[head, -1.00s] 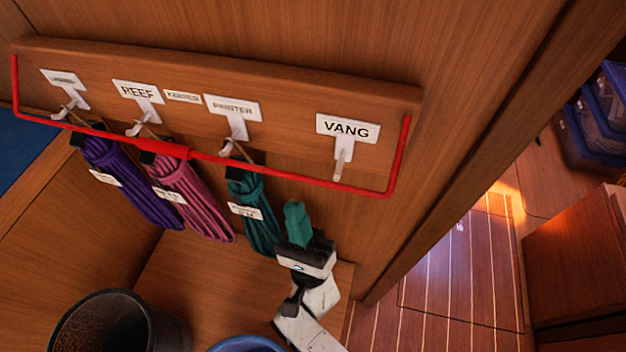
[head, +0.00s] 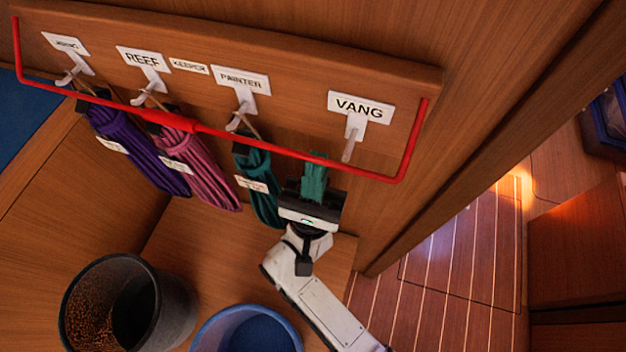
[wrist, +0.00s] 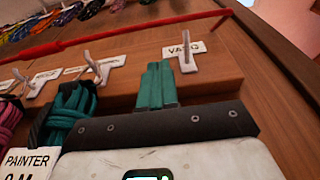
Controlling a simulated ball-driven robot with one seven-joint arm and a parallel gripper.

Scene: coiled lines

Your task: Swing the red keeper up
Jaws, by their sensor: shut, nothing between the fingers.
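The red keeper (head: 270,147) is a long bar with bent ends and a thicker sleeve. In the head view it lies low across the front of the hook board (head: 300,92); in the wrist view the bar (wrist: 120,28) crosses the top. In the wrist view the fingertips (wrist: 156,66) show left of the VANG hook, apart from the bar.
Purple (head: 135,150), pink (head: 200,170) and teal (head: 258,185) coils hang on the other hooks, the teal one close left of my gripper. A dark bin (head: 172,300) and a blue bucket (head: 245,330) stand below. The VANG hook is bare.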

